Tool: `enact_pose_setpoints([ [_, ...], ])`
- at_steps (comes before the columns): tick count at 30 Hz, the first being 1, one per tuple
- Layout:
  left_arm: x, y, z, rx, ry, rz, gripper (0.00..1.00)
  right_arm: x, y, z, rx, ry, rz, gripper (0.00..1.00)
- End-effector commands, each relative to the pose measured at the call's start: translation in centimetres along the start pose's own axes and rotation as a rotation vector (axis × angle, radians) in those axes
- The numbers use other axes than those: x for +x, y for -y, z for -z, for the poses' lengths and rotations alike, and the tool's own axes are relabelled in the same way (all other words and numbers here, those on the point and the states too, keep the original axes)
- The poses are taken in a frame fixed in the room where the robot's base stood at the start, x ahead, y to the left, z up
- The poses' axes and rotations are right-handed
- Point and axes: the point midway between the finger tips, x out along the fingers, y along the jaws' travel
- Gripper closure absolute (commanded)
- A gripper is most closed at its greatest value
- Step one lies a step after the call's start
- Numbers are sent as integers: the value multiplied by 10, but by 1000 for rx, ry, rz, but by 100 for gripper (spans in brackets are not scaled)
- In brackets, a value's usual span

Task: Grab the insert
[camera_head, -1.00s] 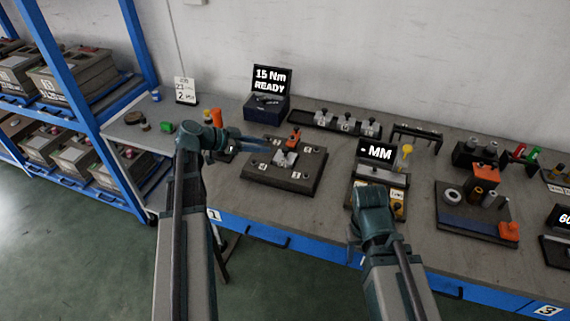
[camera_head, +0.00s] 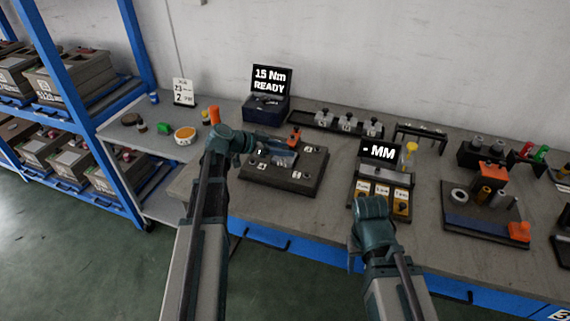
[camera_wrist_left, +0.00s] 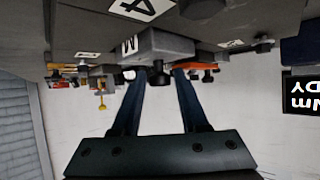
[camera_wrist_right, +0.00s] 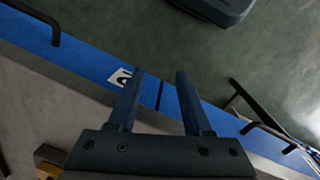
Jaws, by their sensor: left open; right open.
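A dark fixture plate (camera_head: 262,180) with numbered white labels lies on the bench. A grey metal block (camera_head: 284,158), probably the insert, sits in its middle, partly hidden by my left gripper. An orange clamp (camera_head: 295,134) stands behind it. In the left wrist view, which looks upside down, the grey block (camera_wrist_left: 165,42) lies just past the tips of my open left gripper (camera_wrist_left: 160,72). A dark knob shows between the fingertips; contact cannot be told. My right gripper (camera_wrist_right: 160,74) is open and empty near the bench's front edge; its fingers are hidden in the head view.
A torque display (camera_head: 268,90) stands behind the plate. A rail of grey parts (camera_head: 335,125) is at the back. Right of the plate are an MM display (camera_head: 381,151) with a labelled tray and a dark board (camera_head: 470,225) with cylinders. A blue shelf rack (camera_head: 75,100) stands left.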

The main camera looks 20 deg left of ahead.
Motion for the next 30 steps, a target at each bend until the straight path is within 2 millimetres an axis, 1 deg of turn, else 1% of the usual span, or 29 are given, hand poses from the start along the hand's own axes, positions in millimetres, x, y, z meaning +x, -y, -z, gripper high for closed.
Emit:
enact_pose_setpoints([
  [1, 4, 0, -1, 0, 0, 0, 57, 3, 0, 0, 0, 0, 0, 50],
  [7, 4, 0, 1, -1, 0, 1, 57, 1, 0, 0, 0, 0, 0, 50],
  [11, 4, 0, 1, -1, 0, 1, 80, 1, 0, 0, 0, 0, 0, 50],
  [12, 4, 0, 1, -1, 0, 1, 87, 1, 0, 0, 0, 0, 0, 50],
  [14, 4, 0, 0, -1, 0, 1, 98, 1, 0, 0, 0, 0, 0, 50],
  [15, 4, 0, 0, -1, 0, 1, 100, 1, 0, 0, 0, 0, 0, 50],
  [30, 4, 0, 0, -1, 0, 1, 100, 1, 0, 0, 0, 0, 0, 50],
])
